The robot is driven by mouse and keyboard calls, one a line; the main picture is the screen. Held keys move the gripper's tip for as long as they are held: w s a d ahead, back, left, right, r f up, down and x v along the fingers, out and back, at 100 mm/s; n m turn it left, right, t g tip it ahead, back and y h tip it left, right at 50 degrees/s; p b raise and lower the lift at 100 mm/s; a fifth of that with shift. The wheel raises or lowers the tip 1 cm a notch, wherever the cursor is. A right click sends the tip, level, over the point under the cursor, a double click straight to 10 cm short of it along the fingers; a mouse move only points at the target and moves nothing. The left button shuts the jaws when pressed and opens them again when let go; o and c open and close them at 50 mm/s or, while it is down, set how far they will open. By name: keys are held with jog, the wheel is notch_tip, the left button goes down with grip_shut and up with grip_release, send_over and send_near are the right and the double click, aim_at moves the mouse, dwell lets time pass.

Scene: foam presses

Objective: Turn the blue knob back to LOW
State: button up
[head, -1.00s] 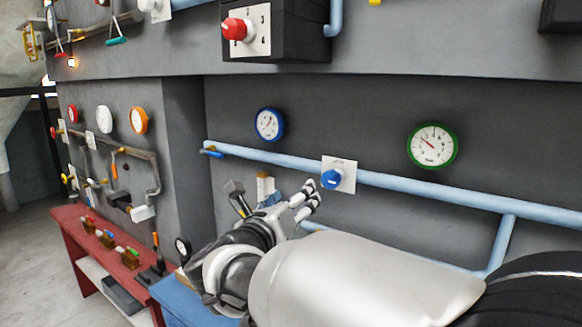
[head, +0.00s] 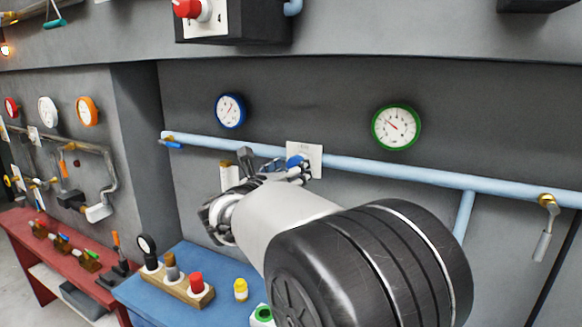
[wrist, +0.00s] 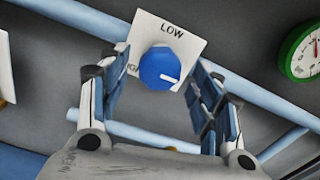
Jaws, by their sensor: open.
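The blue knob (wrist: 160,68) sits on a square white plate (wrist: 193,46) that appears tilted in the wrist view. LOW is printed along the plate's upper edge, and another label at its left is partly hidden by a finger. The knob's white mark points toward the lower right in that view, away from LOW. My gripper (wrist: 158,75) is open, with one finger on each side of the knob; I cannot tell whether either touches it. In the head view, my gripper (head: 278,170) is at the plate (head: 312,150) and partly covers the knob (head: 294,160).
A light blue pipe (head: 400,172) runs along the grey wall behind the plate. A blue gauge (head: 230,111) and a green gauge (head: 396,127) hang above it. A blue table (head: 215,265) below holds a wooden block (head: 180,287) and small bottles. A lever valve (head: 545,225) is at right.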

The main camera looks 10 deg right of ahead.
jog(key=shift+x, duration=1.8)
jog(key=shift+c, duration=0.5)
jog(key=c, duration=1)
